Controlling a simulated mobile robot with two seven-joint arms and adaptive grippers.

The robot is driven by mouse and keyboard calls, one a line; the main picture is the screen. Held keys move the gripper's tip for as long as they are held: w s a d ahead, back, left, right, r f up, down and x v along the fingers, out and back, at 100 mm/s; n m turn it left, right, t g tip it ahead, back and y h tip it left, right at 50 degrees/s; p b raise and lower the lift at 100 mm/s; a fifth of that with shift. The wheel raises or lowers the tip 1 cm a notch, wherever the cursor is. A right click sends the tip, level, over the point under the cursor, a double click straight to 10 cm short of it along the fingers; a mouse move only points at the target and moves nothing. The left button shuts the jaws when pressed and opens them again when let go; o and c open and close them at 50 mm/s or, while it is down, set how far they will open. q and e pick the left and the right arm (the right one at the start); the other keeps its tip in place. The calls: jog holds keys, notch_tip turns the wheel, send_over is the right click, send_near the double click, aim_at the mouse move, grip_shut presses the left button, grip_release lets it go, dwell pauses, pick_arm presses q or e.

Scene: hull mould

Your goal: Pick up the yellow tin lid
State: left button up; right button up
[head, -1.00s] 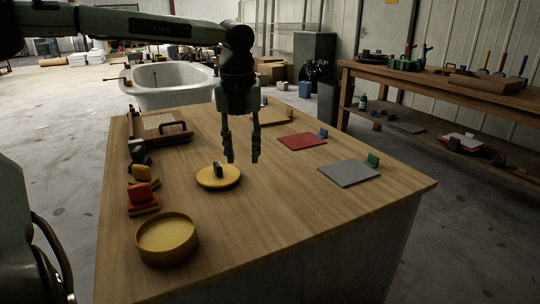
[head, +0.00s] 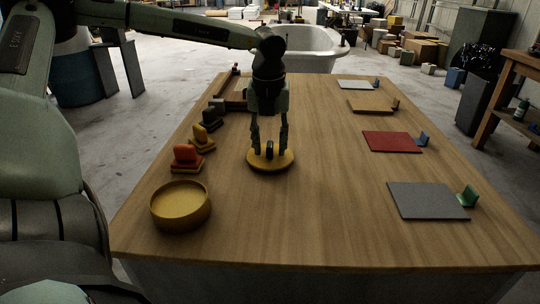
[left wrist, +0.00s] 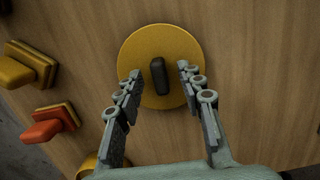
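The yellow tin lid (head: 270,163) is a flat round disc with a dark upright knob (head: 269,149) at its middle. It lies on the wooden table. My left gripper (head: 270,152) is open and points down over the lid, one finger on each side of the knob. In the left wrist view the lid (left wrist: 177,93) shows whole, and the knob (left wrist: 159,77) stands between the open fingertips (left wrist: 159,72) with gaps on both sides. The open yellow tin (head: 181,206) stands at the table's front left. My right gripper is not in view.
An orange block (head: 187,157) and a yellow block (head: 202,138) on bases stand left of the lid. Red (head: 391,141), grey (head: 428,200) and tan (head: 371,105) plates lie along the right side. The table between is clear.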

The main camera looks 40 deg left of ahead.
pick_arm(q)
grip_shut()
dwell(0.4)
